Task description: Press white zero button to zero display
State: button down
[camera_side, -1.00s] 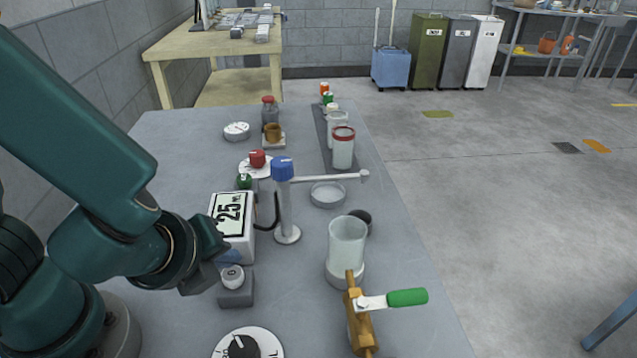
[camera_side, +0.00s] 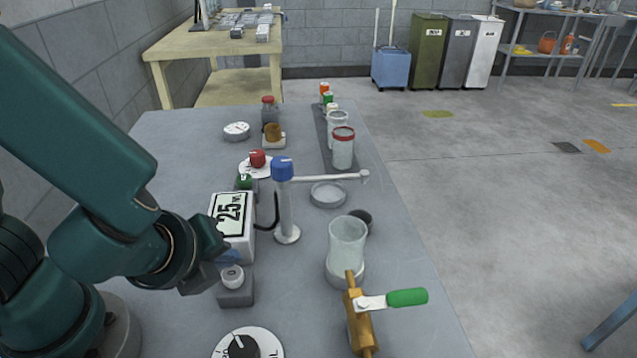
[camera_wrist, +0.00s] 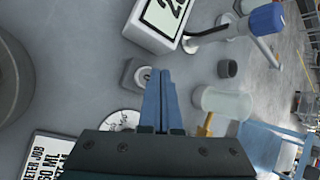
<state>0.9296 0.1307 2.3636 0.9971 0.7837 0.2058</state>
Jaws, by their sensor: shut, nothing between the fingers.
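The white zero button (camera_side: 233,275) sits on top of a small grey box in front of the display unit. It also shows in the wrist view (camera_wrist: 143,75), just left of my fingertips. My gripper (camera_side: 228,257) is shut and empty, its blue fingers just above and behind the button in the side view. I cannot tell whether the fingertips touch it. In the wrist view the shut fingers (camera_wrist: 160,75) point past the button's right edge. The display (camera_side: 230,214) is on a white box and shows the digits 2 and 5; a decimal point is hard to make out.
A blue-topped dispenser post (camera_side: 285,200) stands right of the display, with a black hose between. A clear beaker (camera_side: 346,245) and a brass valve with green handle (camera_side: 405,297) are to the right. A black dial knob (camera_side: 243,347) is in front of the button box.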

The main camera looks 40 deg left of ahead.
aim_at(231, 278)
jog(key=shift+f, duration=0.2)
dwell(0.5)
jog(key=shift+f, duration=0.25)
jog(key=shift+f, duration=0.45)
dwell(0.6)
jog(key=shift+r, duration=0.9)
jog(key=shift+r, duration=2.55)
